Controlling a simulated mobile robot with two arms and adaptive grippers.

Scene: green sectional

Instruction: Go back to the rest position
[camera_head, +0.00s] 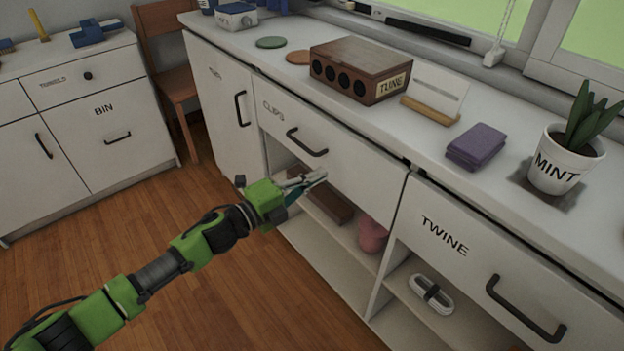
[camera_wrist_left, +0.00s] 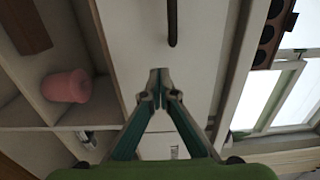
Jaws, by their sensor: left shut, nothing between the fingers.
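My left gripper (camera_head: 318,178) reaches in from the left on its green arm and is in front of the cabinet, just below the dark handle of the clips drawer (camera_head: 275,118). Its fingers are shut with nothing between them. In the left wrist view the shut fingertips (camera_wrist_left: 158,75) point at the white drawer front (camera_wrist_left: 135,30), with the handle (camera_wrist_left: 172,22) above them in the picture. The clips drawer looks closed. I cannot tell whether the fingertips touch the front. My right gripper is not in view.
The open shelf below holds a brown box (camera_head: 328,203) and a pink object (camera_head: 372,236). The twine drawer (camera_head: 470,250) is to the right. Wooden floor (camera_head: 100,230) is clear at left.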

